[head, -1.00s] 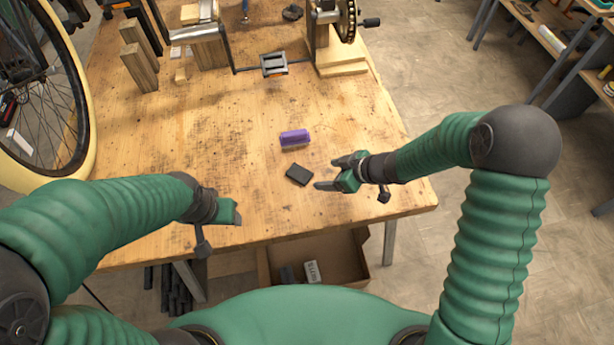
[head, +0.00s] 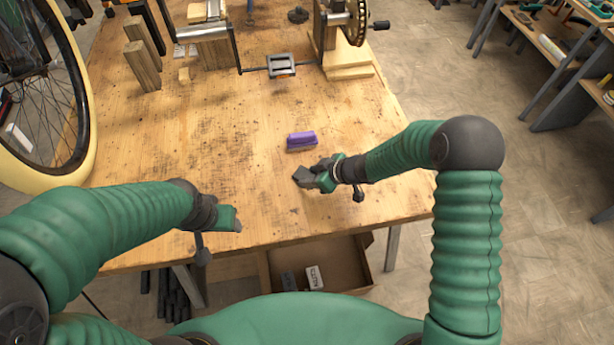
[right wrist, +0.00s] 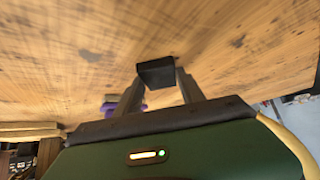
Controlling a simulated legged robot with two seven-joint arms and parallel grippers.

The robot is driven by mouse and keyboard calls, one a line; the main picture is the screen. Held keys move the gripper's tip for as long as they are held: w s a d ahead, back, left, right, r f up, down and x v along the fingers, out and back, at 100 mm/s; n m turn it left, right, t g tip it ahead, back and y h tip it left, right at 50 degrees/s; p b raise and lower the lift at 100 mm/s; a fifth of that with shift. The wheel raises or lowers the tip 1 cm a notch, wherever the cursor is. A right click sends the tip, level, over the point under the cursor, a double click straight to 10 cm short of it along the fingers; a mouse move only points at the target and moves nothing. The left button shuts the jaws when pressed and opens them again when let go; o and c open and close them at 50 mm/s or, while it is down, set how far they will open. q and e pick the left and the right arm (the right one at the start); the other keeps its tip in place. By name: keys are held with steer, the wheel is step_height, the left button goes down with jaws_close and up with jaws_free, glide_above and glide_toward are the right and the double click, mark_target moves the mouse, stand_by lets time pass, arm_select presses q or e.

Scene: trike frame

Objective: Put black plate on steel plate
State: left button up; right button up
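The black plate (head: 301,177) is a small dark block at the tips of my right gripper (head: 310,174), over the front right of the wooden table. The right wrist view shows the black plate (right wrist: 156,73) between the two fingers, which close on its sides. My left gripper (head: 232,219) is over the table's front edge, left of the black plate; its fingers are too hard to make out to tell whether it is open. I cannot tell for sure which piece is the steel plate. A light grey lettered piece (head: 314,278) lies in the open box below the table.
A purple block (head: 301,141) lies just behind my right gripper. A pedal (head: 282,66) and crank stand at the back, with wooden blocks (head: 142,66) at the back left. A wheel (head: 78,120) stands at the left. The middle of the table is clear.

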steer(key=shift+w+a+f, duration=0.1)
steer(key=shift+a, duration=0.15)
steer(key=c, duration=0.5)
steer(key=shift+d, duration=0.3)
jaws_close()
steer(key=shift+d, duration=0.2)
